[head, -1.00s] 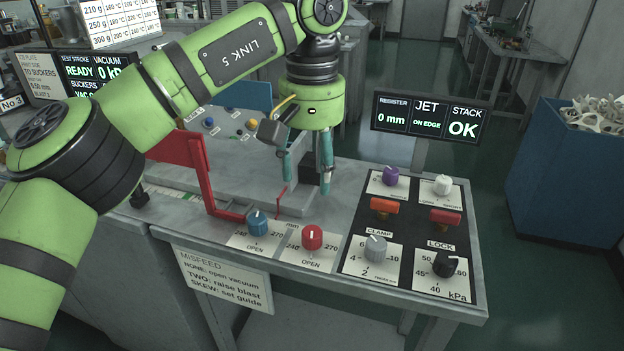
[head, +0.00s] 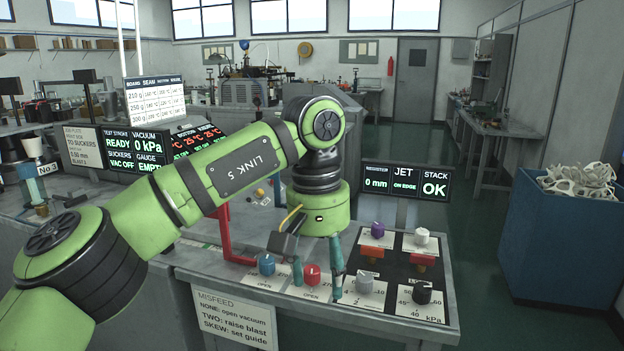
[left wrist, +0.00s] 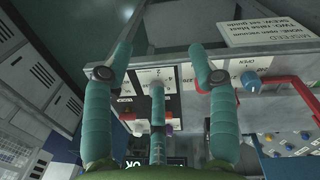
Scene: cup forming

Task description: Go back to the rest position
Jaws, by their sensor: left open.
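My left arm comes in from the left over the machine's control panel (head: 385,300). My left gripper (head: 316,278) points down near the red knob (head: 312,274) and the grey knob (head: 365,282), with its teal fingers apart and nothing between them. In the left wrist view the fingers of my left gripper (left wrist: 158,60) are spread and empty, with the panel behind them. Whether a fingertip touches the panel cannot be told. My right gripper is not in view.
The blue knob (head: 266,265) is left of the red one. Purple (head: 378,230) and white (head: 421,236) knobs and a black knob (head: 422,293) are on the right. A status display (head: 405,184) stands behind. A blue bin (head: 555,235) is at right, with open floor between.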

